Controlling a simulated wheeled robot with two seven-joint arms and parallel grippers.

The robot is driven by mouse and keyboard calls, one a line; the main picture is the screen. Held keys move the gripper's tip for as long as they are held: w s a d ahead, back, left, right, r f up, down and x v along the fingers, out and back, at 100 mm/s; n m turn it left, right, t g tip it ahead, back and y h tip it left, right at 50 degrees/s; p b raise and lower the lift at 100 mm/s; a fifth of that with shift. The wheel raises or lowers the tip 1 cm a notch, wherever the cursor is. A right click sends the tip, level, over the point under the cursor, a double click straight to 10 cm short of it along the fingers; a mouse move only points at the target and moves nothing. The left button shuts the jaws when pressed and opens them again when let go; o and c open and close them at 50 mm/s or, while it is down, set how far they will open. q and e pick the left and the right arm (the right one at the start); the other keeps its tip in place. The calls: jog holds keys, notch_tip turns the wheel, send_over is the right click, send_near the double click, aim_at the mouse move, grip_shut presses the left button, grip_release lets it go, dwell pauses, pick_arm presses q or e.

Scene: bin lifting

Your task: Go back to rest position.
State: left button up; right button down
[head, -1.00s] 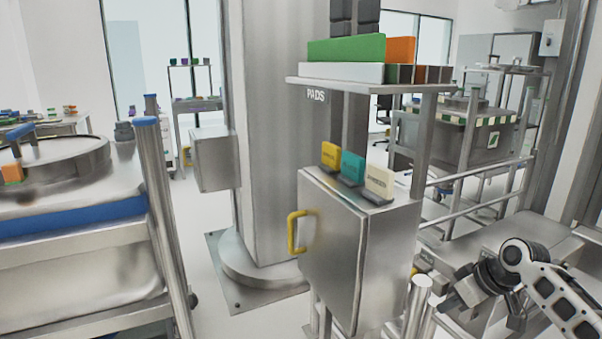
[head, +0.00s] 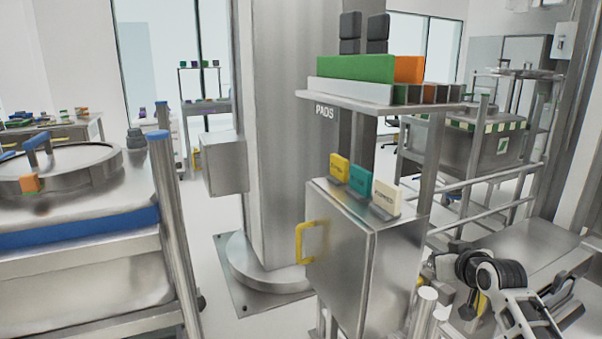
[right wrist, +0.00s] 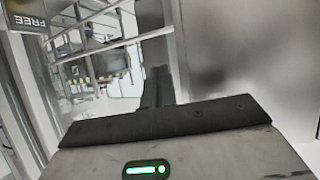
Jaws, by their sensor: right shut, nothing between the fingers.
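My right arm shows at the lower right of the head view, to the right of the steel cabinet (head: 340,265). I cannot pick out its gripper tips there. In the right wrist view my right gripper (right wrist: 158,88) is shut, with its dark fingers together and nothing between them. A green light glows on its housing. The fingers are apart from the smooth grey surface (right wrist: 245,60) at the right of that view. My left gripper is in neither view.
The cabinet has a yellow handle (head: 299,243) and yellow, teal and cream tags on top. A shelf marked PADS (head: 352,97) stands above it. A steel column (head: 275,130) is behind. A lidded steel vessel (head: 75,240) stands left. Rails (head: 480,190) run at right.

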jog(key=w+d+r+t+h, duration=0.2)
jog(key=d+r+t+h, duration=0.1)
jog(key=r, duration=0.3)
jog(key=s+a+f+n+g+y, duration=0.1)
jog(key=s+a+f+y, duration=0.1)
jog(key=s+a+f, duration=0.55)
jog(key=s+a+f+n+g+y, duration=0.1)
jog(key=s+a+f, duration=0.3)
jog(key=s+f, duration=0.6)
jog(key=s+a+f+g+y, duration=0.1)
jog(key=s+a, duration=0.2)
jog(key=s, duration=0.4)
jog(key=s+a+f+m+g, duration=0.1)
jog(key=s+a+f, duration=0.1)
jog(key=s, duration=0.4)
jog(key=s+a+f+g+y, duration=0.1)
jog(key=s+a, duration=0.3)
jog(key=s, duration=0.3)
jog(key=shift+s+f+y, duration=0.3)
jog(key=shift+s, duration=0.05)
jog(key=shift+d+m, duration=0.1)
jog(key=shift+m, duration=0.2)
